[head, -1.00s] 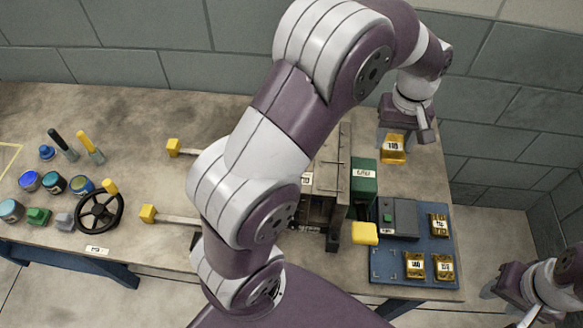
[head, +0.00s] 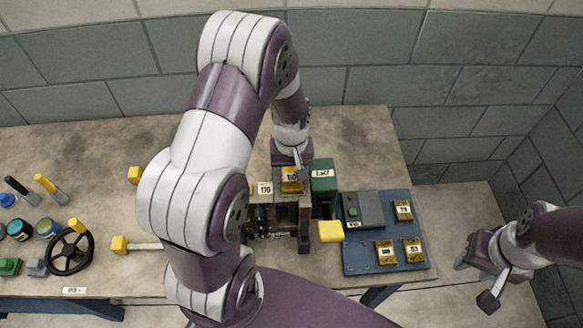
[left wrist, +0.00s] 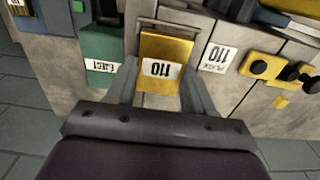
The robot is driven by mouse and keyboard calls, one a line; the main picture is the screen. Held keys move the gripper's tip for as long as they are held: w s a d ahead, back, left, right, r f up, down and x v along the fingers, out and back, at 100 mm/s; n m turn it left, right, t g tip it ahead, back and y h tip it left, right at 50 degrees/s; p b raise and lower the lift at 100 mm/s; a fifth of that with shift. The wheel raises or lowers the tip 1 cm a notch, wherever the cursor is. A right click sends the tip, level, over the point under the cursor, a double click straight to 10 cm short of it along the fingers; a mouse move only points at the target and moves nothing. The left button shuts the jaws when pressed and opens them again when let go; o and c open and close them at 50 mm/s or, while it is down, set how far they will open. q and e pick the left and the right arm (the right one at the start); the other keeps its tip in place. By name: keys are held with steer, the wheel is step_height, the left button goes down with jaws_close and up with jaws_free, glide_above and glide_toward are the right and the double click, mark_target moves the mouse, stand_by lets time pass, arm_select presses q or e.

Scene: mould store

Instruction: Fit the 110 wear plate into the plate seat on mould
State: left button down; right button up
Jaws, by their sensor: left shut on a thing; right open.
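The 110 wear plate (head: 291,186) is a gold block with a white label. My left gripper (head: 291,173) is shut on it, at the top of the grey mould (head: 303,214). In the left wrist view the plate (left wrist: 172,47) sits between the two fingers (left wrist: 162,90), with its 110 label facing the camera. A matching 110 label (left wrist: 218,55) is on the mould beside it. The plate overlaps the seat area, which it largely hides; I cannot tell whether it is in the seat or above it. My right gripper (head: 474,281) is open and empty, off the table's right side.
A green EJECT box (head: 324,180) stands right beside the mould, with a yellow block (head: 331,231) in front. A blue tray (head: 360,262) holds a grey device (head: 362,209) and other gold plates (head: 402,210). A handwheel (head: 70,251) and jars stand at left.

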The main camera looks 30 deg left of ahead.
mark_target(291, 176)
arm_select(q)
steer(key=shift+s+a, duration=0.1)
steer(key=shift+f, duration=0.1)
steer(key=shift+c, duration=2.1)
jaws_free()
step_height(291, 176, up, 12)
steer(key=b, duration=0.2)
steer(key=s+d+f+m+t, duration=0.1)
steer(key=s+d+f+m, duration=0.1)
steer(key=s+d+m, duration=0.3)
steer(key=s+m, duration=0.1)
steer(key=s, duration=0.3)
steer(key=shift+d+f+m, duration=0.25)
steer(key=shift+m, duration=0.05)
steer(key=shift+w, duration=0.1)
